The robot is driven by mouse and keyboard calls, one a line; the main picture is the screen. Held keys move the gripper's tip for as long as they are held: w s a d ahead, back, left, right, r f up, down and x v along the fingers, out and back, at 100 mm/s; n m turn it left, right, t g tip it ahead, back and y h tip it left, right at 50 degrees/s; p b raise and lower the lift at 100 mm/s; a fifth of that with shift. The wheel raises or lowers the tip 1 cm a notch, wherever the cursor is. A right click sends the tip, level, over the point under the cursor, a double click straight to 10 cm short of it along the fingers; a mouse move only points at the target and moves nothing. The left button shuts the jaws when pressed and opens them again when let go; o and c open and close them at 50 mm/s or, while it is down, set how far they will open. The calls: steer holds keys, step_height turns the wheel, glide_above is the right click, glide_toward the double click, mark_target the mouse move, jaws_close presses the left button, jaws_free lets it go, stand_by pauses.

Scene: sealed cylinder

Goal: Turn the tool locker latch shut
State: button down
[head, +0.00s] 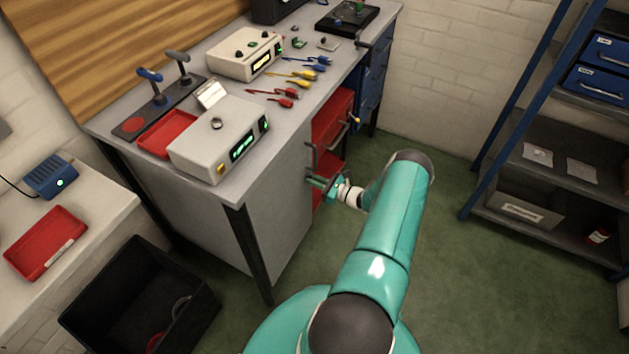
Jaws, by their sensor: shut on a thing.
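The tool locker appears to be the grey-sided unit (272,212) under the near end of the workbench, with a red front beside it. A dark upright handle (310,158) shows at its front edge. My gripper (317,182) is at this front, just below the handle, reaching in from the right. It is shut on a small dark part there, which seems to be the latch. The fingers hide most of the latch, so its exact turn angle cannot be told.
The workbench (222,92) carries grey instrument boxes and coloured leads. A red drawer (333,118) with a bar handle is just beyond my gripper. A black bin (110,275) stands at lower left, and a blue-framed shelf (505,110) at right. Green floor between is clear.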

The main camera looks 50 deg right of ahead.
steer(key=shift+n, duration=0.4)
steer(key=n, duration=1.7)
steer(key=shift+s+a+f, duration=0.1)
steer(key=shift+a+f, duration=0.05)
steer(key=shift+f, duration=0.05)
stand_by(0.5)
steer(key=c, duration=1.5)
jaws_free()
